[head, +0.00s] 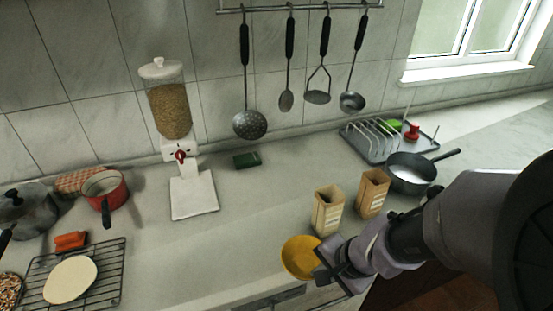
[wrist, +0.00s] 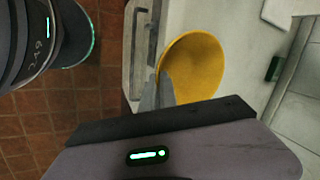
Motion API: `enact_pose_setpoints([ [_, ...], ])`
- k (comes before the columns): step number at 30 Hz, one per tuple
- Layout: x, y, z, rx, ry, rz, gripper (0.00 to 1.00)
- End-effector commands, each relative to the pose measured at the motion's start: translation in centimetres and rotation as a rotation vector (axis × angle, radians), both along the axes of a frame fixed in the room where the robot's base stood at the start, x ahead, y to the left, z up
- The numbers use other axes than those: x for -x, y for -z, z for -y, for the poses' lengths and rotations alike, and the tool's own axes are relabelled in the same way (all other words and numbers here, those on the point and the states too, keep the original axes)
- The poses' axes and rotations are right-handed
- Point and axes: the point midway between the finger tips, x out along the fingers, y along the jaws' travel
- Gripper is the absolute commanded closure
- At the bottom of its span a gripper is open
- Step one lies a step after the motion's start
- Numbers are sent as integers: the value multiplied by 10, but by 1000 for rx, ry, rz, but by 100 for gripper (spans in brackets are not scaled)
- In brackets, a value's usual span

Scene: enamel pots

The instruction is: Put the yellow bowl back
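The yellow bowl (head: 300,257) is at the front edge of the counter in the head view, open side up. It also shows in the wrist view (wrist: 195,65), just beyond my fingers. My gripper (head: 325,266) is at the bowl's right rim in the head view. In the wrist view my gripper's fingers (wrist: 157,92) are close together at the rim, one in front of the yellow wall and one outside it, and look shut on it. I cannot tell whether the bowl rests on the counter or is slightly above it.
Two tan boxes (head: 328,211) (head: 372,193) stand just behind the bowl. A dark pan (head: 410,178) and dish rack (head: 378,140) are at the right. A grain dispenser (head: 168,105), red pot (head: 104,190) and wire rack (head: 108,268) are left. The counter's middle is clear.

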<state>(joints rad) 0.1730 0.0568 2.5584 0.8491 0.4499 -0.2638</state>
Motion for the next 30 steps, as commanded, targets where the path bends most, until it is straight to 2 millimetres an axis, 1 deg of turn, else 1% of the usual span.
enact_pose_setpoints([
  [1, -13, -12, -13, -3, -10, -6, 100],
  [2, -21, -9, -20, -1, -10, -7, 100],
  [3, -34, -3, -29, 1, -12, -2, 100],
  [6, -61, 3, -52, -1, -11, -2, 100],
  [9, -85, 6, -70, 0, -9, 0, 100],
  [12, -99, 8, -81, -2, -6, 0, 100],
  [14, -103, 11, -83, -1, -5, 0, 100],
  [17, -104, 31, -84, -2, -2, -1, 100],
  [18, -103, 40, -84, -1, -4, -1, 100],
  [20, -104, 50, -84, -2, -4, 0, 100],
  [26, -104, 45, -84, -2, -4, 1, 100],
  [30, -104, 49, -84, -2, -5, 1, 100],
])
